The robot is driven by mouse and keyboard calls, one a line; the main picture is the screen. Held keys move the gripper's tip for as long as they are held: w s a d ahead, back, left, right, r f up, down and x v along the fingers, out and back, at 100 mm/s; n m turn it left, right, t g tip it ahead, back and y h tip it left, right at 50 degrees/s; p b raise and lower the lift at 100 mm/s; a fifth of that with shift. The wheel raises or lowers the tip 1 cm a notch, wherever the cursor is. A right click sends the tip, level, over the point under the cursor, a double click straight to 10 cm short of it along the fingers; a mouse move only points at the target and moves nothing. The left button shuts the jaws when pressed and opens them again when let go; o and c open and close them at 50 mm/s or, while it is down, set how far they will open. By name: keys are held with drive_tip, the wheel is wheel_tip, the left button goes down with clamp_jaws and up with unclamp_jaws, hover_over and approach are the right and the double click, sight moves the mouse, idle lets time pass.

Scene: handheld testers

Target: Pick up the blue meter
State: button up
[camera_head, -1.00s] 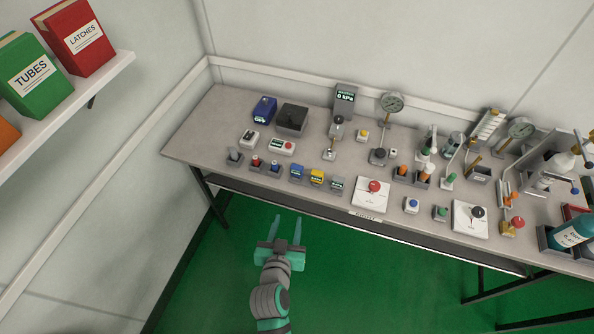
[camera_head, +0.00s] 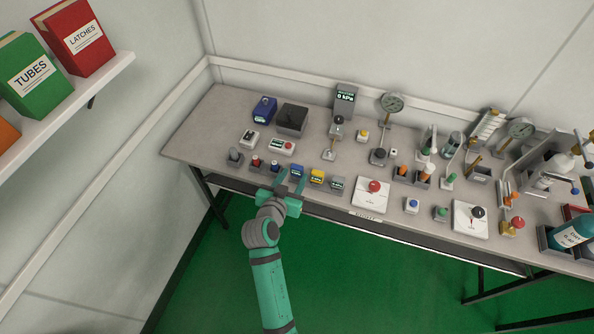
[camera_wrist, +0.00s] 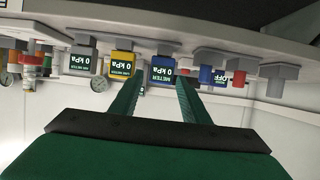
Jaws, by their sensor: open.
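The blue meter (camera_head: 297,170) stands near the front edge of the table, left of a yellow meter (camera_head: 317,176) and a grey meter (camera_head: 337,183). In the wrist view, which is upside down, the blue meter (camera_wrist: 162,73) shows a "0 kPa" display and lies between the tips of my fingers. My gripper (camera_head: 293,176) is open at the table's front edge, its two fingers pointing toward the blue meter. In the wrist view my gripper (camera_wrist: 156,82) holds nothing. Whether the fingers touch the meter cannot be told.
Red and dark blue knobs (camera_head: 256,161) stand just left of the blue meter. A larger blue device (camera_head: 264,109) and a dark box (camera_head: 292,119) sit behind. A white plate with a red knob (camera_head: 371,196) is to the right. The table (camera_head: 200,140) is clear at its far left.

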sight(296, 172)
drive_tip(key=shift+x, duration=2.65)
drive_tip(key=shift+a, duration=0.1)
drive_tip(key=c, duration=0.8)
